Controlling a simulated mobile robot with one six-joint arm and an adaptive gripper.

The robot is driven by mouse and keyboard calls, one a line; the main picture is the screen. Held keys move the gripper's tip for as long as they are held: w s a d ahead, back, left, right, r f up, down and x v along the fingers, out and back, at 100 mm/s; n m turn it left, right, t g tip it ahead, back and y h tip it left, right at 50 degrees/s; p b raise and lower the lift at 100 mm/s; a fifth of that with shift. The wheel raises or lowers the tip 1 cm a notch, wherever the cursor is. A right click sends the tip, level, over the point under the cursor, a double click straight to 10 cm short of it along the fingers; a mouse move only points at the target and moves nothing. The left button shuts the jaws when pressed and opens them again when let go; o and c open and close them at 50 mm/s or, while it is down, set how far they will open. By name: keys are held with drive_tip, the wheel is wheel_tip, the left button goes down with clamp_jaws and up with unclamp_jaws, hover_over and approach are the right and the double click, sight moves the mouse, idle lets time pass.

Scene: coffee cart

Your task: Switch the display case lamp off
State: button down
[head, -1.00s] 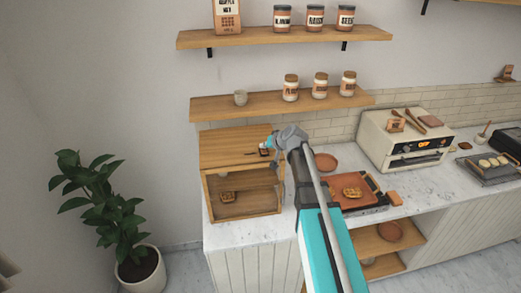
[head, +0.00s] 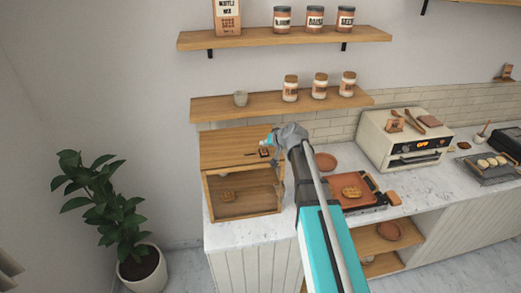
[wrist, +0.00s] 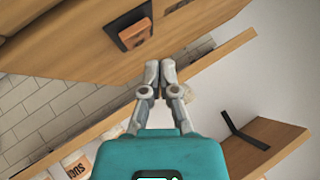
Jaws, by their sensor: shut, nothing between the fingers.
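The display case (head: 225,150) is a wooden box with an open-looking front, standing on the left end of the counter. A small orange rocker switch on a dark plate (head: 264,153) sits on its top, near the right side. The switch shows larger at the top of the wrist view (wrist: 136,36). My gripper (head: 267,141) is over the back right of the case top, close to the switch. In the wrist view its fingers (wrist: 160,66) are together, empty, and apart from the switch. I cannot see the lamp itself or tell whether it is lit.
A wooden shelf (head: 215,108) with a cup and jars hangs behind and above the case. A plate (head: 325,161) and an orange tray (head: 371,185) stand to the right. A potted plant (head: 105,205) is at left.

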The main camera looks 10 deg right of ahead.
sight(265, 152)
drive_tip(key=shift+s+r+p, duration=0.15)
drive_tip(key=shift+r+p, duration=1)
drive_tip(key=shift+r, duration=0.05)
drive_tip(key=shift+s+r+p, duration=0.15)
drive_tip(key=shift+r+p, duration=1)
drive_tip(key=shift+r, duration=0.05)
drive_tip(key=s+a+f+n+g+h, duration=0.1)
drive_tip(key=s+f+g+h, duration=0.25)
drive_tip(key=s, duration=0.95)
drive_tip(key=s+a+f+n+g+h, duration=0.15)
drive_tip(key=s+f+g, duration=0.3)
drive_tip(key=s, duration=0.85)
wheel_tip(265, 152, down, 21)
drive_tip(key=s+d+b, duration=0.1)
drive_tip(key=s+b, duration=0.1)
drive_tip(key=b, duration=2)
drive_tip(key=shift+s+m+g+h, duration=0.15)
drive_tip(key=shift+m+g+h, duration=0.15)
drive_tip(key=shift+m+g, duration=0.15)
